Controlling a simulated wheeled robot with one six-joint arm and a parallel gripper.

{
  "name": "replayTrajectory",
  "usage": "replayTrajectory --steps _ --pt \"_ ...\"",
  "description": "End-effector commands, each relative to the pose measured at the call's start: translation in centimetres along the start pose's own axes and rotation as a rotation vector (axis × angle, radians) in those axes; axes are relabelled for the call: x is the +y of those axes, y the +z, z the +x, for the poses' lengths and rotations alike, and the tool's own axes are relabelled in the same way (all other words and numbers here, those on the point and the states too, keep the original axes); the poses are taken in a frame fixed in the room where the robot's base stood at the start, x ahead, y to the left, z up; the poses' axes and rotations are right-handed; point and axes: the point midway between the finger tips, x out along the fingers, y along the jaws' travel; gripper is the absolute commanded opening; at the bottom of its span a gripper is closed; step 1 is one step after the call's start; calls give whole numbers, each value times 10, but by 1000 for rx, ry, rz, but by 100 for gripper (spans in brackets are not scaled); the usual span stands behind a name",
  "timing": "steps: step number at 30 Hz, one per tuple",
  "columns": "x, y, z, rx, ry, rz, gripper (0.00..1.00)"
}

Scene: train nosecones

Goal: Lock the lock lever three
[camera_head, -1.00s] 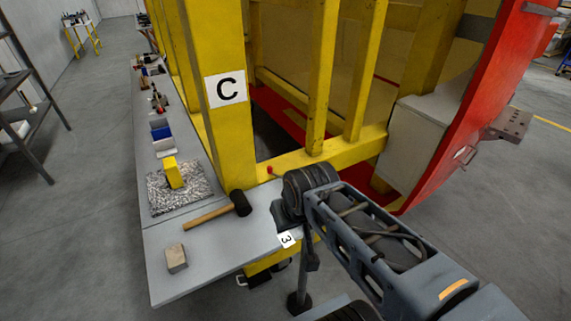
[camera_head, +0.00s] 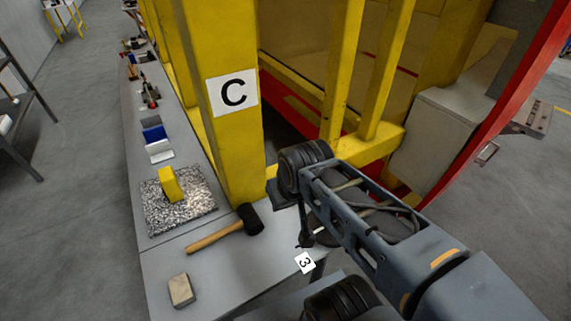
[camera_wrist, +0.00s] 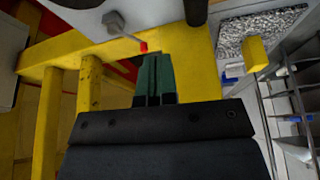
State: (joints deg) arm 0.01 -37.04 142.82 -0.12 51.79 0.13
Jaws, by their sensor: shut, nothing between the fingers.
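Lock lever three (camera_wrist: 128,33) shows in the wrist view as a short grey bar with a hex bolt at its pivot and a red tip. It lies by the yellow frame beam. My gripper (camera_wrist: 154,57) has green fingers pressed together with nothing between them. Its tips show just beside the red tip; I cannot tell whether they touch it. In the head view my arm hides the lever and the fingers. The white tag with a 3 (camera_head: 305,263) shows below my wrist.
The yellow post marked C (camera_head: 232,140) stands close to my wrist. A mallet (camera_head: 225,230), a wooden block (camera_head: 181,290) and a speckled mat (camera_head: 160,222) with a yellow block (camera_head: 172,183) lie on the grey bench. A red panel (camera_head: 500,105) rises at right.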

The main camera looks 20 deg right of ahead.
Motion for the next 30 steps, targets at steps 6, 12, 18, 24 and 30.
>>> replayTrajectory --steps 6,12,18,24,30 --pt "0 0 0 -2 -1 0 0" --pt "12 -23 12 -69 -39 -9 0" --pt "53 -77 46 -159 -188 -44 0" --pt "114 -120 92 -140 -374 -89 0" --pt "169 -139 127 -57 -501 -132 0"
